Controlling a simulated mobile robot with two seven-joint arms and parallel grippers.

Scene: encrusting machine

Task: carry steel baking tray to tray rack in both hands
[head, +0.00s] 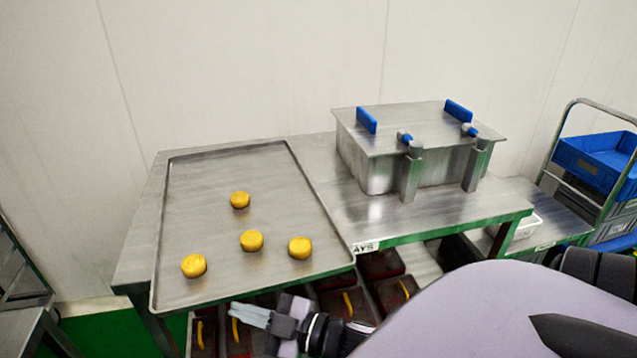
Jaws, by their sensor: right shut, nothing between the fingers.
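The steel baking tray (225,212) lies flat on the left part of a steel table, its near edge at the table's front. Several round yellow pieces (251,241) sit on its nearer half. My right gripper (240,312) is below and in front of the tray's near edge, pointing left. Its fingers are together and empty, apart from the tray. My left gripper is not in view. I cannot identify the tray rack for certain; a metal frame (15,270) shows partly at the left edge.
A lidded steel box (385,165) with blue handles stands on the table (440,215) right of the tray. Dark bins (380,266) sit below. A trolley with a blue crate (594,160) stands at far right. Green floor (110,335) shows at lower left.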

